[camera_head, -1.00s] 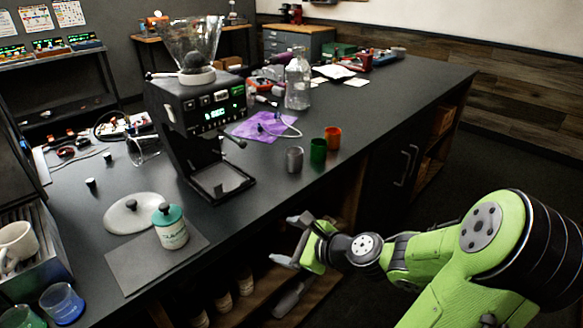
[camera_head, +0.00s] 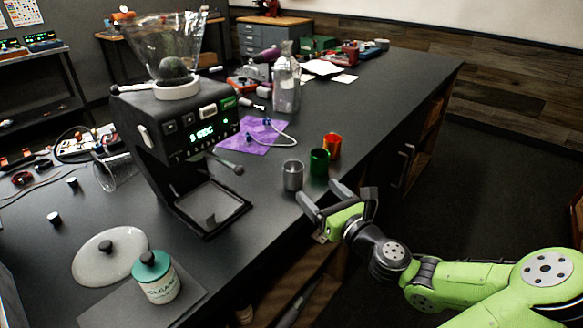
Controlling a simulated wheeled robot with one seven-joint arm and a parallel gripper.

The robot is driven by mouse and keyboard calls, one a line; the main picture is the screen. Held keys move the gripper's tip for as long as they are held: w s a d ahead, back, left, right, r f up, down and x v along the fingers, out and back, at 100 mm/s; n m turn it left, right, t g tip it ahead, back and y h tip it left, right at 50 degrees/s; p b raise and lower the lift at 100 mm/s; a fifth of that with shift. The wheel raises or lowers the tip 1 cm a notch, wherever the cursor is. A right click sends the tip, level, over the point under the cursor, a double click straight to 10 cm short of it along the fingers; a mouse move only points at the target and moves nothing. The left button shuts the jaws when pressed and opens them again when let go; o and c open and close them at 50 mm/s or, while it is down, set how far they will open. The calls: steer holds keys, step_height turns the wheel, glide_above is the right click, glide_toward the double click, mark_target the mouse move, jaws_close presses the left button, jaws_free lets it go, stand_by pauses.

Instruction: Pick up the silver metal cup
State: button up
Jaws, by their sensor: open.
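The silver metal cup (camera_head: 293,175) stands upright on the dark countertop near its front edge. It is the leftmost of three small cups, beside a green cup (camera_head: 319,163) and an orange-red cup (camera_head: 332,146). My gripper (camera_head: 322,198) is open and empty. In the picture it is just below and right of the silver cup, at the counter's front edge, with its fingers pointing up and left. It does not appear to touch any cup.
A black coffee grinder (camera_head: 185,125) with a clear hopper stands left of the cups. A teal-lidded jar (camera_head: 156,279) is at lower left. The counter right of the cups is clear.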

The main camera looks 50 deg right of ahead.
mark_target(289, 163)
steer(key=p+x, duration=0.3)
steer(key=x, duration=1.1)
steer(key=shift+f+p, duration=0.15)
steer(key=shift+p, duration=0.2)
steer(key=c, duration=1.1)
step_height(289, 163, up, 10)
steer(key=p, duration=0.5)
